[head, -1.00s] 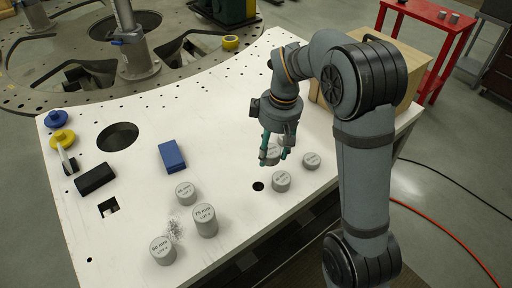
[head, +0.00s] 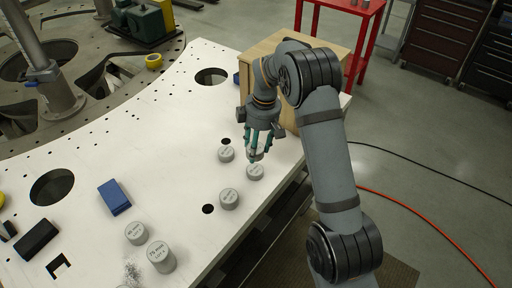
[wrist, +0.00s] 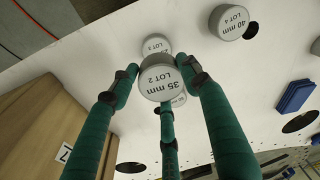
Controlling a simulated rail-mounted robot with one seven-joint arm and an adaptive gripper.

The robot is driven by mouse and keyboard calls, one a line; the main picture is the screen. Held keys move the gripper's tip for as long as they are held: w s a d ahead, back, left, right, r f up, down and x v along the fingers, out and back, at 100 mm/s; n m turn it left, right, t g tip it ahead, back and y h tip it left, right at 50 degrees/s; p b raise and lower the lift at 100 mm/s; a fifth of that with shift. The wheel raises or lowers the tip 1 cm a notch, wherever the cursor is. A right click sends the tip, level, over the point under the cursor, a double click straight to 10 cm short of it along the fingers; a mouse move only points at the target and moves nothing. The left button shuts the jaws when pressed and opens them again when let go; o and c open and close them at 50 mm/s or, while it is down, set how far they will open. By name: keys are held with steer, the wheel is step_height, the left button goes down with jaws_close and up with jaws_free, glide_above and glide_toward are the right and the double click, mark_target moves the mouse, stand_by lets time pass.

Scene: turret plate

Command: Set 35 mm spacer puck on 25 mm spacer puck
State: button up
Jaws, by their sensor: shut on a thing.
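My gripper (head: 257,150) is shut on the 35 mm spacer puck (wrist: 160,80), a grey cylinder marked "35 mm LOT 2". In the head view the held puck (head: 257,154) is partly hidden by the teal fingers. A grey puck (head: 255,173) stands on the white plate just below it in the picture. In the wrist view this puck (wrist: 156,43) shows behind the held one, apart from it. Its label reads "LOT 2" with a partly covered size, perhaps the 25 mm puck. The held puck looks above the plate; the exact height is unclear.
A 40 mm puck (wrist: 230,22) stands nearby, also in the head view (head: 229,199). Another puck (head: 226,154) stands left of the gripper. A wooden box (head: 290,65) stands close behind. The white plate (head: 175,150) has holes, a blue block (head: 114,197) and more pucks at front left.

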steer(key=shift+f+b, duration=2.9)
steer(key=shift+f, duration=0.65)
steer(key=o, duration=1.5)
steer(key=shift+c, duration=0.2)
steer(key=r, duration=0.4)
steer(key=d+r, duration=0.1)
steer(key=r, duration=0.7)
steer(key=shift+s+d, duration=0.15)
steer(key=shift+s, duration=0.05)
